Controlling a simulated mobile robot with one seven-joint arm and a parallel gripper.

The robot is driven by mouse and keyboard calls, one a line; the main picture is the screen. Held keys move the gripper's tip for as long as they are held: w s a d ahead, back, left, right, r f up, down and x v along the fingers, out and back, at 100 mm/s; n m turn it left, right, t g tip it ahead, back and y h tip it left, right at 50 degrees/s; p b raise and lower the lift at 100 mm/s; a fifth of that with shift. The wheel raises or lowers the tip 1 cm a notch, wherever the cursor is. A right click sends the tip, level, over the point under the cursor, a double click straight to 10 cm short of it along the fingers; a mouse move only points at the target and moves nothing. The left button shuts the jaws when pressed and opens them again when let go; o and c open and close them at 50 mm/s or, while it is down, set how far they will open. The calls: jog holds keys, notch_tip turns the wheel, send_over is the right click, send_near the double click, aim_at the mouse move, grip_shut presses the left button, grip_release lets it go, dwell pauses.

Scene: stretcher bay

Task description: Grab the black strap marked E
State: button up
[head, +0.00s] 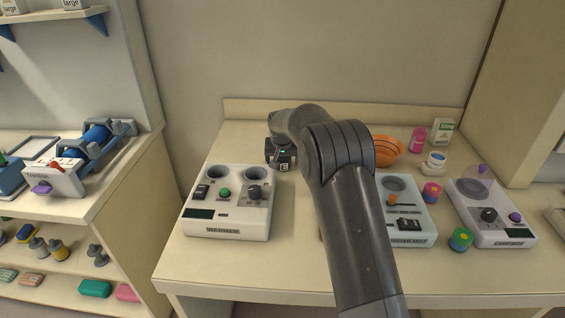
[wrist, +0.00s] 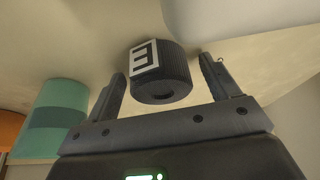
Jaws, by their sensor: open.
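The black strap (wrist: 162,88) is a short, ribbed black roll with a white label marked E on its side. In the wrist view it is between the two fingers of my gripper (wrist: 163,67), near the fingertips, with gaps seen on both sides. My gripper is open. In the head view my gripper (head: 279,153) is low over the back left of the table, behind the washer-labelled device. A small white E label there marks the strap (head: 284,154), which is mostly hidden among the dark gripper parts.
A white-grey device (head: 228,226) stands in front of my gripper. An orange bowl (head: 387,151), a pale blue device (head: 414,222) and another device (head: 492,230) stand to the right. In the wrist view a teal cylinder (wrist: 52,115) is left of the fingers. The table's back left is clear.

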jog(key=shift+r, duration=0.1)
jog(key=c, duration=1.1)
